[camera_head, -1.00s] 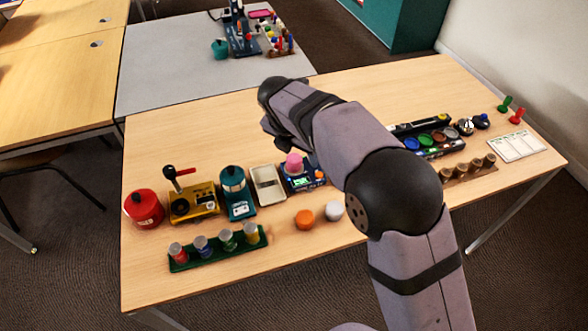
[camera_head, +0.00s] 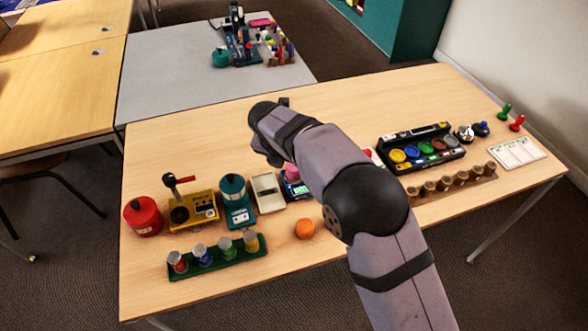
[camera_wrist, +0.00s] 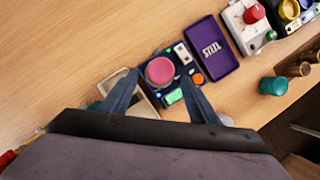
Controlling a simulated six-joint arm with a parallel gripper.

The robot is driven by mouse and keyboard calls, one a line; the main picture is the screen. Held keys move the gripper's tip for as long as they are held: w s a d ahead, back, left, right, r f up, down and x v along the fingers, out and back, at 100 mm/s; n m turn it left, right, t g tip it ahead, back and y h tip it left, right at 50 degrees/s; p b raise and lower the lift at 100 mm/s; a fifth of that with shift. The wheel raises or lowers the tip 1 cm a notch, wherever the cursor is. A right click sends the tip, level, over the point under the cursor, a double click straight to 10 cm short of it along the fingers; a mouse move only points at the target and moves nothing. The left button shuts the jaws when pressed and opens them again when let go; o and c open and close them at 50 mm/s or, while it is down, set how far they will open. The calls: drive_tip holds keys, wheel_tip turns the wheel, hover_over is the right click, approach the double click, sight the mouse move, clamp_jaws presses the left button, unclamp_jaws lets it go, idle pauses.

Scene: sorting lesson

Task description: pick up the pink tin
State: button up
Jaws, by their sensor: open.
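The pink tin (camera_wrist: 160,71) shows from above in the wrist view as a round pink top on a dark blue device (camera_wrist: 172,84) with a lit green screen. My gripper (camera_wrist: 160,79) is open, with one finger to the left and one to the right of the tin in the wrist view. I see bare gaps between the fingers and the tin; whether the fingertips are level with it I cannot tell.
A pale tray (camera_head: 268,190) stands left of the device, then a teal canister device (camera_head: 236,200). A purple box (camera_wrist: 214,59) lies right of it in the wrist view. An orange ball (camera_head: 304,228) lies in front.

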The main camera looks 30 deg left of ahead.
drive_tip(key=shift+x, duration=1.6)
drive_tip(key=c, duration=1.2)
wheel_tip(320, 180, up, 10)
drive_tip(key=w+d+f+b, duration=0.1)
drive_tip(key=w+d+b, duration=0.3)
drive_tip(key=w+d, duration=0.4)
drive_tip(key=shift+w+f+t, duration=0.2)
drive_tip(key=shift+w+t, duration=0.2)
drive_tip(key=shift+w, duration=0.65)
